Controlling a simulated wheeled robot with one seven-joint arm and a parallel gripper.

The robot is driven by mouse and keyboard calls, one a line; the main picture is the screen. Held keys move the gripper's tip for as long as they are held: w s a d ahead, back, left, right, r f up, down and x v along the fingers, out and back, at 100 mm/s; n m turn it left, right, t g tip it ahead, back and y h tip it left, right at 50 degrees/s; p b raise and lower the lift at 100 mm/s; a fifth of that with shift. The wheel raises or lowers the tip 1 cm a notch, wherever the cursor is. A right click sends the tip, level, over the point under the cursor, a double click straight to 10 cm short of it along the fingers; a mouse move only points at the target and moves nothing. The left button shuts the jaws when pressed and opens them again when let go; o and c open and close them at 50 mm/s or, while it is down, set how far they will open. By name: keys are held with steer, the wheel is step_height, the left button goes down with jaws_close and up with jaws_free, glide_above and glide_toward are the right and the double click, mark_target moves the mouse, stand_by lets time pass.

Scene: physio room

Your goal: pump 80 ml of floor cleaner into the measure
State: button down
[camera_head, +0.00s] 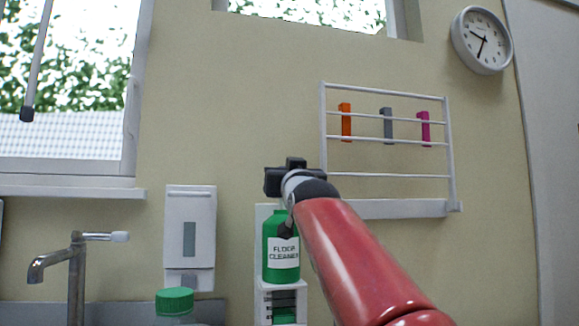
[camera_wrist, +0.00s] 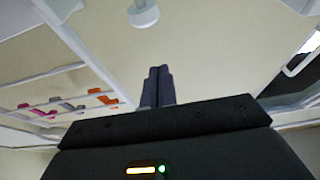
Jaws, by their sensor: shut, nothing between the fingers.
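My gripper (camera_head: 290,165) is above the bottle in the head view, and my arm hides the holder's right side. The wrist view does not show the bottle.
A white wall dispenser (camera_head: 190,235) hangs left of the bottle, with a green-capped container (camera_head: 174,302) below it. A tap (camera_head: 77,265) is farther left. A white wall rack (camera_head: 386,177) with coloured pieces is at right, and a clock (camera_head: 482,40) above.

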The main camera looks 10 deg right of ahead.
steer(key=r+p, duration=0.2)
glide_above(282, 220)
step_height(282, 220, down, 4)
steer(key=shift+f+b, duration=0.1)
steer(key=shift+b, duration=1.05)
steer(key=shift+f, duration=0.2)
steer(key=shift+f+b, duration=1)
steer(key=shift+f, duration=0.05)
steer(key=v, duration=0.8)
steer(key=shift+r, duration=0.15)
